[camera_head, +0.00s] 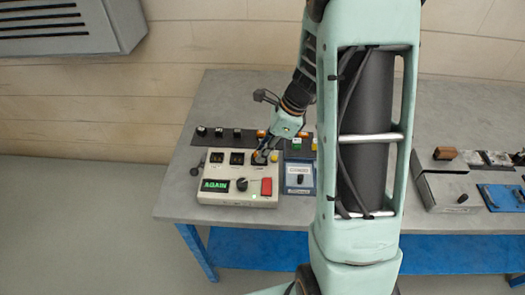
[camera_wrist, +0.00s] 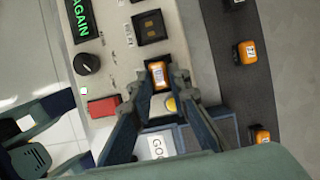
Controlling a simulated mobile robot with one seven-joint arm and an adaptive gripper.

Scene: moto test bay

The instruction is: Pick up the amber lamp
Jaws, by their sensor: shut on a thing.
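My gripper (camera_wrist: 160,80) is shut on an amber lamp (camera_wrist: 158,73), a small orange block with a pale label on its top. The lamp is between the fingertips, over the right end of the sockets on the beige console. I cannot tell whether it sits in a socket or just above it. In the head view my gripper (camera_head: 262,156) is over the console's upper right part and hides the lamp there. Two more amber lamps (camera_wrist: 246,52) (camera_wrist: 263,135) stand on a dark strip behind the console.
The table's left front corner is clear.

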